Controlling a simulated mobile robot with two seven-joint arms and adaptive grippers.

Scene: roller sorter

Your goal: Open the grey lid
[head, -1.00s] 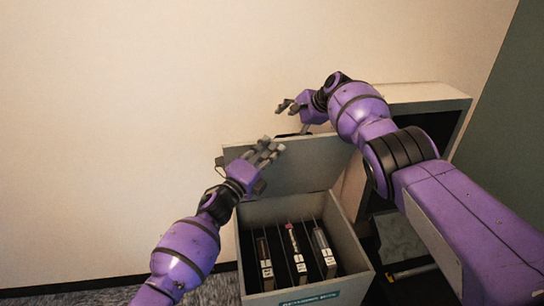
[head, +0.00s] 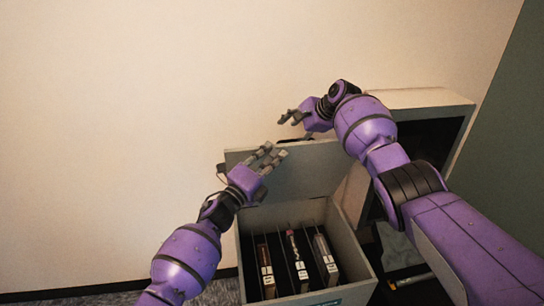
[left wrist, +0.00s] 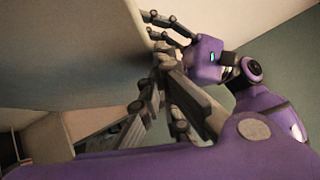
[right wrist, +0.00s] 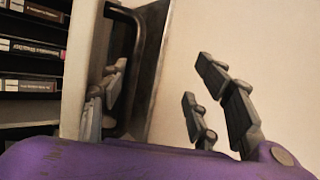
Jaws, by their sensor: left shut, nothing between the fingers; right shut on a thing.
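The grey lid (head: 310,170) stands raised, nearly upright, at the back of the grey box (head: 357,262), whose inside is exposed. In the right wrist view a black handle (right wrist: 137,70) shows along a panel that seems to be the lid. My left gripper (head: 268,160) is shut and empty in front of the lid's upper left part. It also shows in the left wrist view (left wrist: 165,75), close to the lid. My right gripper (head: 293,117) is above and behind the lid's top edge. It is shut on the handle, though its fingers look spread and the contact is partly hidden.
Several labelled cases (head: 300,265) stand between dividers inside the box. A second grey cabinet (head: 425,97) with a dark opening stands behind on the right, partly covered by my right arm. A bare beige wall (head: 120,120) rises behind; the space at left is clear.

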